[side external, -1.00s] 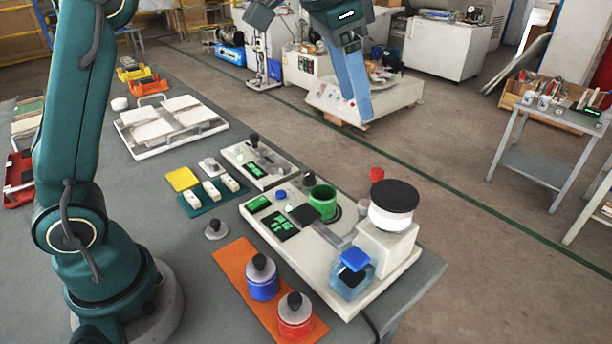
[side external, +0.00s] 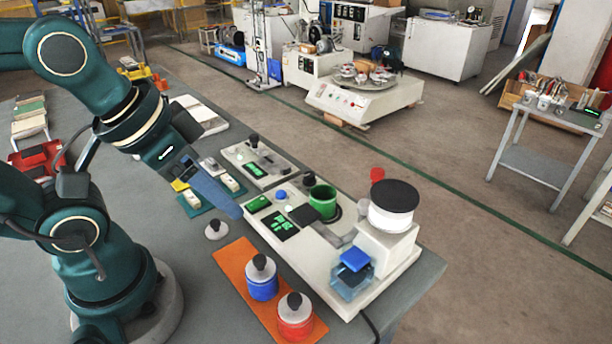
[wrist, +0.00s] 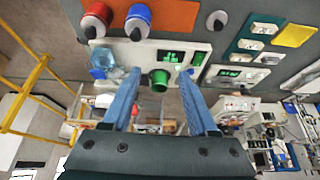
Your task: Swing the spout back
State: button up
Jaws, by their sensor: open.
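A beige dispenser base (side external: 300,258) sits at the bench's right end. It carries a white hopper (side external: 388,216) with a black lid on a pale block. A short grey bar (side external: 348,238) by that block looks like the spout, but I cannot be sure. A green cup (side external: 322,201) stands upright beside it; it also shows in the wrist view (wrist: 160,80). My gripper (side external: 238,212) is open and empty, left of the base and apart from the bar. In the wrist view my gripper (wrist: 160,73) has its blue fingers spread wide. The bar is not clear there.
Blue (side external: 262,282) and red (side external: 296,316) jars stand on an orange mat (side external: 238,268) in front. A translucent blue container (side external: 352,276) with a blue lid stands on the base's near right. A smaller beige unit (side external: 262,164) lies behind.

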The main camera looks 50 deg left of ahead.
jog(key=w+d+r+m+t, duration=0.1)
jog(key=w+d+r+m, duration=0.1)
jog(key=w+r, duration=0.55)
jog(key=m+g+h, duration=0.1)
jog(key=m+h, duration=0.1)
send_near(376, 171)
jog(key=shift+g, duration=0.7)
jog(key=x, duration=0.3)
jog(key=w+x, duration=0.1)
jog(key=x, duration=0.3)
jog(key=shift+w+d+f, duration=0.15)
jog(key=shift+w+f, duration=0.1)
jog(key=shift+f, duration=0.15)
grip_shut()
